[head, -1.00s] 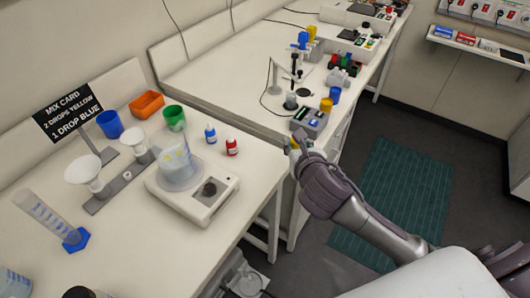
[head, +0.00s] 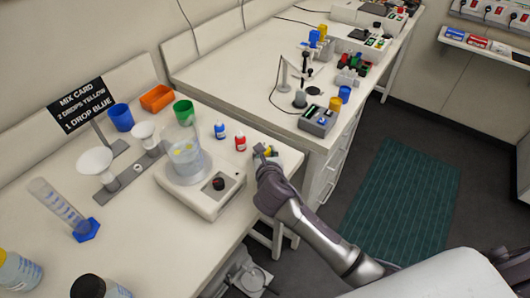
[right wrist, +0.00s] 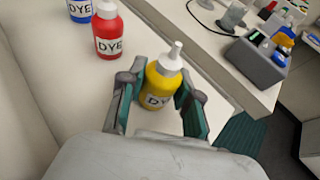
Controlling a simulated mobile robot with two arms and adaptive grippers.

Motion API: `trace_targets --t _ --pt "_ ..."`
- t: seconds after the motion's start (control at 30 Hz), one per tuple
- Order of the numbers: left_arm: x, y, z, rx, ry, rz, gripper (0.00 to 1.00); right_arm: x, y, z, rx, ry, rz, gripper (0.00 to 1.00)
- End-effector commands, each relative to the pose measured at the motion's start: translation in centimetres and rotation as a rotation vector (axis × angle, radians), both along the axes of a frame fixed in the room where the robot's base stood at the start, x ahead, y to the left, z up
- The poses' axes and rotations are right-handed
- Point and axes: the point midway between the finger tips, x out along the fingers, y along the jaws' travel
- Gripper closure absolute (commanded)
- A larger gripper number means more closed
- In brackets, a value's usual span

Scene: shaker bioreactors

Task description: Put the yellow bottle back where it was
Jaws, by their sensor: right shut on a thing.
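The yellow bottle (right wrist: 163,82), a dye bottle with a white nozzle, stands upright between the fingers of my right gripper (right wrist: 158,98) in the right wrist view. The gripper is shut on it. In the head view my right gripper (head: 264,153) is at the right edge of the near table, and only a bit of the yellow bottle (head: 271,151) shows beside it. Whether its base touches the table is unclear. The red bottle (head: 240,141) and the blue bottle (head: 220,131) stand in a row to its left. My left gripper is not in view.
A beaker (head: 187,162) with yellow spots stands on a white device with a knob (head: 217,199). Green (head: 184,112) and blue (head: 121,117) cups, an orange tray (head: 157,98) and a sign (head: 82,104) stand behind. A second bench (head: 240,80) lies beyond.

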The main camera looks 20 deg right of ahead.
Motion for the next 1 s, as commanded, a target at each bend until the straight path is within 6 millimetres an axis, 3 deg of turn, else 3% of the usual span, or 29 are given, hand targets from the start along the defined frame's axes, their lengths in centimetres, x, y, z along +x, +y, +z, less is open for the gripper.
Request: trace_targets --t 0.37,0.4,0.53,0.87,1.0 --pt "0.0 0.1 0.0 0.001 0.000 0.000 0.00 0.0 0.0 -0.4 0.001 0.000 -0.001 0.95" --pt "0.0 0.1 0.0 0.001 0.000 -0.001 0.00 0.0 0.0 -0.3 0.001 0.000 0.000 0.61" --pt "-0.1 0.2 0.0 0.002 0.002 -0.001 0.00 0.0 0.0 -0.3 0.001 0.000 0.000 0.42" --pt "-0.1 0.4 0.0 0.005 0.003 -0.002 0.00 0.0 0.0 0.0 0.001 -0.001 0.000 0.42" --pt "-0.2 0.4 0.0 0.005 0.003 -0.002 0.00 -1.6 0.3 0.5 -0.001 0.000 0.001 0.42"
